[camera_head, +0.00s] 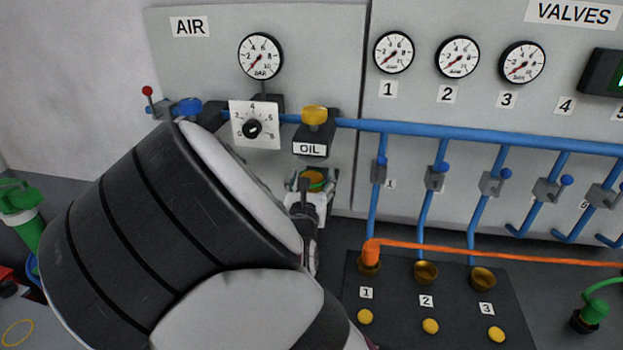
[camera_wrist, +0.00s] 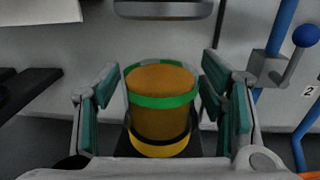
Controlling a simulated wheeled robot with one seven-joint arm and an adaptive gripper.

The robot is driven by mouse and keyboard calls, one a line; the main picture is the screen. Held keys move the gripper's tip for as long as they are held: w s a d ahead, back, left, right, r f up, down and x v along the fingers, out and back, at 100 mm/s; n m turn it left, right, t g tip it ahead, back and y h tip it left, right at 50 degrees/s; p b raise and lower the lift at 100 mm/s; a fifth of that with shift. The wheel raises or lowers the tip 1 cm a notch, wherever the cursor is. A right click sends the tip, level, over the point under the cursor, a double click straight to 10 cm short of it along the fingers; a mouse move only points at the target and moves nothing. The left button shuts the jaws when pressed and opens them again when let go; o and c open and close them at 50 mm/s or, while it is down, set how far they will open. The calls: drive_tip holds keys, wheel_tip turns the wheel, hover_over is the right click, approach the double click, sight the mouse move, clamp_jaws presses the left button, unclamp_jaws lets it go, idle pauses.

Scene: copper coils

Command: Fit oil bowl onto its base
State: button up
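The oil bowl (camera_wrist: 163,118) is a cylinder of amber oil with a green band near its top and a yellow bottom. It is upright between the two teal-padded fingers of my gripper (camera_wrist: 161,85), which sit close at its sides and appear shut on it; narrow gaps show lower along the pads. The grey base (camera_wrist: 165,10) is above the bowl at the top of the wrist view, with a clear gap between them. In the head view the bowl (camera_head: 314,181) is below the black oil unit (camera_head: 318,130) labelled OIL; my arm partly hides my gripper (camera_head: 310,205).
A white regulator dial (camera_head: 253,126) is left of the oil unit. A blue pipe (camera_head: 450,132) runs right, with several valve branches. An orange hose (camera_head: 480,252) rises from a dark panel (camera_head: 410,310) at front right. A valve branch (camera_wrist: 277,65) stands right of my gripper.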

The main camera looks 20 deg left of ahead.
drive_tip(key=shift+r, duration=0.1)
drive_tip(key=shift+r, duration=0.35)
drive_tip(key=v, duration=1.2)
drive_tip(key=shift+r, duration=0.2)
